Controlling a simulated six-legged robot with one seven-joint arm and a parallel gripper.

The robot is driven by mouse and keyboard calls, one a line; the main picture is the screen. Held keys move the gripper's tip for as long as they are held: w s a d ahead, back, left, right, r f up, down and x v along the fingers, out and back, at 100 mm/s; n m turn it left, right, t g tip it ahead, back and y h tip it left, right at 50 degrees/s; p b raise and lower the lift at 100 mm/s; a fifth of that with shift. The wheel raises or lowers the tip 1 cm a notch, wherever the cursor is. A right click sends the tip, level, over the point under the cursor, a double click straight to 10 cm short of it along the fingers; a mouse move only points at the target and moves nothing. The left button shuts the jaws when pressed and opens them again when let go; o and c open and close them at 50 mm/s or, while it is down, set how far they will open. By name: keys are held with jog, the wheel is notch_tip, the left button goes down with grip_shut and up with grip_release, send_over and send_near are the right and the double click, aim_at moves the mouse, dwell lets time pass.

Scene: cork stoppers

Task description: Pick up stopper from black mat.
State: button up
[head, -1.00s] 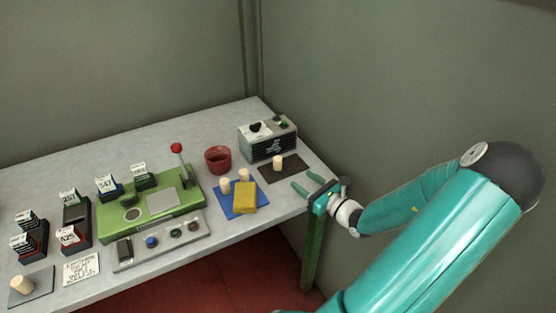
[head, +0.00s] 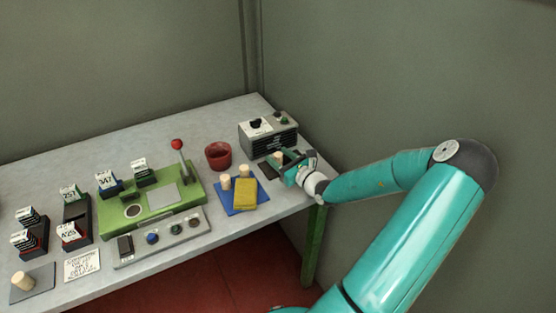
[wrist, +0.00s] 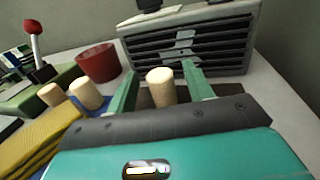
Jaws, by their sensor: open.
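The cork stopper (wrist: 161,86) stands upright on the black mat (wrist: 226,89) in the wrist view, between the two green fingers of my gripper (wrist: 160,83). The fingers are open, one on each side of it, and do not appear to touch it. In the head view my gripper (head: 281,164) is over the black mat (head: 268,172) and hides most of it. Only a small part of the stopper (head: 278,155) shows there.
A grey vented box (head: 268,138) stands just behind the mat. A green lever press (head: 150,207) is farther left.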

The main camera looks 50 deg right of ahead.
jog(key=shift+w, duration=0.55)
jog(key=c, duration=1)
jog(key=shift+r, duration=0.75)
jog(key=s+a+r, duration=0.7)
jog(key=a+r, duration=0.4)
jog(key=a, duration=0.1)
jog(key=shift+r, duration=0.2)
